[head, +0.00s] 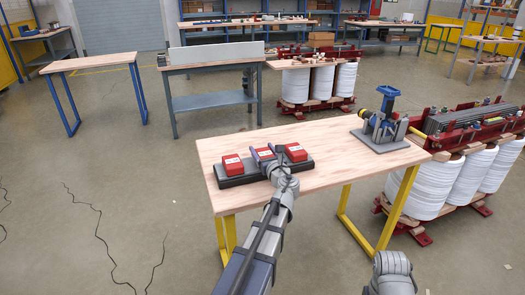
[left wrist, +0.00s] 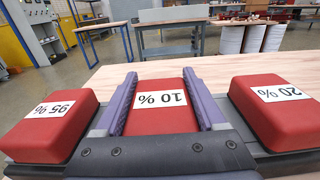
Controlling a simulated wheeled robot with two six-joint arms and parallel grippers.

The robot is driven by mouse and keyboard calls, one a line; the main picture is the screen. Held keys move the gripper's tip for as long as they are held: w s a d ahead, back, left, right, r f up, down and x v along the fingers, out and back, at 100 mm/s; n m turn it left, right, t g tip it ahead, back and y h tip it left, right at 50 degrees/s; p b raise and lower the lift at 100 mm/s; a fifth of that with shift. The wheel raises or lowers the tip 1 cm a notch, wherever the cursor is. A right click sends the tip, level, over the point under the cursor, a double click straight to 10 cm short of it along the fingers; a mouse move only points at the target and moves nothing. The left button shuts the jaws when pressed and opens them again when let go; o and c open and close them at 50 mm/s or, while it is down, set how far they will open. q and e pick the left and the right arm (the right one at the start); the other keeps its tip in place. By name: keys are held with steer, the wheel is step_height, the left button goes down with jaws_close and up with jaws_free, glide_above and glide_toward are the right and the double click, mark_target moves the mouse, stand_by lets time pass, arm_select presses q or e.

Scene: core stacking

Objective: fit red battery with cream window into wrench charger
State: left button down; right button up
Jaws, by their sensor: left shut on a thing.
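Three red batteries with pale label windows sit in a row on a dark rack (head: 235,181) at the table's left. A blue tool (head: 388,97), perhaps the wrench, stands upright on a grey base (head: 380,142) at the table's right. My right gripper is out of view.
The wooden tabletop (head: 335,168) is clear between the rack and the grey base. Red frames with white coils (head: 420,197) stand close to the table's right end. Other workbenches (head: 212,85) stand farther back.

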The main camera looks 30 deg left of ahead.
arm_select(q)
steer(key=shift+f, duration=0.2)
jaws_free()
steer(key=shift+r, duration=0.1)
steer(key=v, duration=0.7)
steer(key=shift+s+d, duration=0.25)
steer(key=shift+s, duration=0.05)
stand_by(0.4)
